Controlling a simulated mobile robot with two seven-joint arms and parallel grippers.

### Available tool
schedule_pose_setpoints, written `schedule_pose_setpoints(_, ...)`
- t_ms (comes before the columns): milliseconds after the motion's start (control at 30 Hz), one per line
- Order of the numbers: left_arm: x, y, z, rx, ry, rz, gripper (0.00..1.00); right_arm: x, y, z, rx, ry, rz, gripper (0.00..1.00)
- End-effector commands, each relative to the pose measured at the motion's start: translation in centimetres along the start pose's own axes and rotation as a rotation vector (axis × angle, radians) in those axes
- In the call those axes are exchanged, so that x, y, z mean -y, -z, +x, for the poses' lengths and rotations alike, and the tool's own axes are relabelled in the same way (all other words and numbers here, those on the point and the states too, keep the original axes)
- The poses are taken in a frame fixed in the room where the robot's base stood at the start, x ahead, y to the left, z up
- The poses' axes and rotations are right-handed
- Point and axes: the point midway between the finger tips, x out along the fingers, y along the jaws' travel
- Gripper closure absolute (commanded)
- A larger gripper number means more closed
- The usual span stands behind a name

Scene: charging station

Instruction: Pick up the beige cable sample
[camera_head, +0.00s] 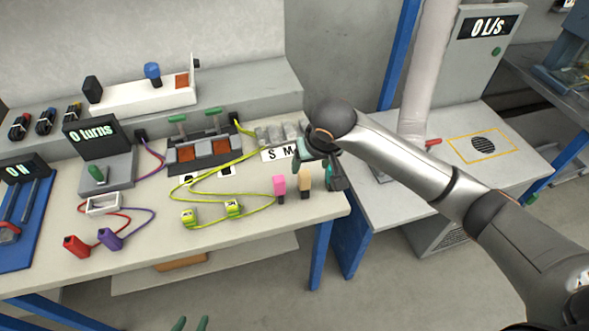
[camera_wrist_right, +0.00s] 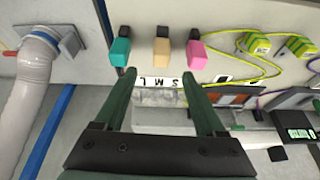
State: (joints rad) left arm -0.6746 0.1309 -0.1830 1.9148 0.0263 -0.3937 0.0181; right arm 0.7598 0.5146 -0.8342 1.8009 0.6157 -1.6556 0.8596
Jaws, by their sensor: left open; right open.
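The beige cable sample (camera_head: 304,181) stands at the table's front right, between a pink sample (camera_head: 279,185) and a teal sample. In the right wrist view the beige sample (camera_wrist_right: 162,52) shows just beyond the gap between my fingertips, with the teal one (camera_wrist_right: 121,48) and the pink one (camera_wrist_right: 196,54) on either side. My right gripper (camera_head: 319,168) is open, empty and close to the beige sample; it partly hides the teal one in the head view. My left gripper (camera_head: 190,323) is open; only its green fingertips show at the bottom edge.
A strip marked S, M, L (camera_wrist_right: 160,82) lies behind the samples. Yellow-green cable plugs (camera_head: 233,208) lie to the left, with a black clamp fixture (camera_head: 205,152) behind. The table's right edge is close; a grey pipe (camera_head: 428,75) rises from the neighbouring bench.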

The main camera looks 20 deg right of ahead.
Motion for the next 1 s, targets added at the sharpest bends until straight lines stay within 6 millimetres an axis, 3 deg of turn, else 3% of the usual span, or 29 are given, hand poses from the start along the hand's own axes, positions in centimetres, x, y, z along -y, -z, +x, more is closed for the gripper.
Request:
schedule_pose_setpoints(133,0.0,-0.2,0.0,0.003,-0.001,-0.001,0.50,-0.4,0.2,0.7,0.007,-0.019,0.007,0.28)
schedule_pose_setpoints(400,-0.1,-0.6,0.1,0.008,-0.002,-0.001,0.50,-0.4,0.2,5.5,0.005,-0.018,0.007,0.28)
schedule_pose_setpoints(667,-0.1,-0.7,0.1,0.008,-0.002,-0.001,0.50,-0.3,0.2,7.4,0.003,-0.015,0.005,0.28)
schedule_pose_setpoints(1000,-0.1,-0.8,0.2,0.008,-0.002,-0.001,0.50,0.2,0.3,11.6,0.002,-0.016,0.005,0.28)
